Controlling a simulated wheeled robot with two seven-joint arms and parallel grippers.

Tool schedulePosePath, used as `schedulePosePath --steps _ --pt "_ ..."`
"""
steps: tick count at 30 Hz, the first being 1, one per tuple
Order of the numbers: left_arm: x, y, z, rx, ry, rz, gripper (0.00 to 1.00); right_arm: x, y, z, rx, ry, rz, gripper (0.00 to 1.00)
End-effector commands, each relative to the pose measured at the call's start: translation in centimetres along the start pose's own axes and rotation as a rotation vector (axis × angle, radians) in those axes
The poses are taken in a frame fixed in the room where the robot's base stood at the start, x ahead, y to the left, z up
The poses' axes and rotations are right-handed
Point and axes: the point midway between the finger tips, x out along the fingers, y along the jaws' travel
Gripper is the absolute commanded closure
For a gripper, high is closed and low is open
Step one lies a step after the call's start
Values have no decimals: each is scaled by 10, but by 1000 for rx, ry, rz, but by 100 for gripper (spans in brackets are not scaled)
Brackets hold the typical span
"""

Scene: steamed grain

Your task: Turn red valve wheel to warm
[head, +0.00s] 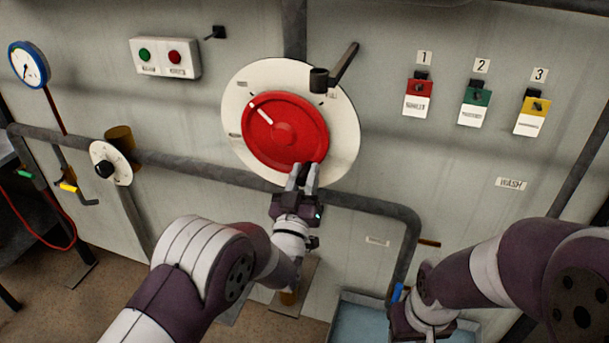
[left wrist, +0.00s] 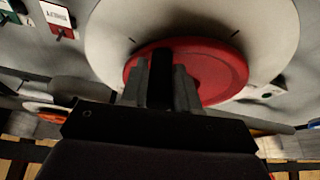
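The red valve wheel (head: 285,132) is mounted on a round white plate (head: 345,139) on the panel. A white mark on the wheel points to the upper left. My left gripper (head: 303,172) is at the wheel's lower right rim, with its two fingers a little apart. Its tips overlap the rim in the picture; whether they touch it is unclear. In the left wrist view, the fingers (left wrist: 161,77) stand in front of the lower part of the red wheel (left wrist: 217,70), with a dark strip between them. My right gripper (head: 420,320) is low at the right, its fingers hidden.
A dark lever (head: 343,63) projects from the plate's upper right. Red (head: 418,99), green (head: 476,104) and yellow (head: 533,112) tagged switches are to the right. A grey pipe (head: 210,170) runs below the wheel. A blue basin (head: 365,322) stands below.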

Motion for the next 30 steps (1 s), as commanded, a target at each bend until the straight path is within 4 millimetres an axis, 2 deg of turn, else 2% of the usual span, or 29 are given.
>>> schedulePosePath --steps 8,14,30 --pt "0 1 0 -12 0 -5 100 2 0 0 0 0 0 57" --pt "0 6 -2 -80 1 -32 100 12 0 1 0 0 0 57" --pt "13 33 -33 -519 6 -209 100 58 0 7 0 0 0 57"
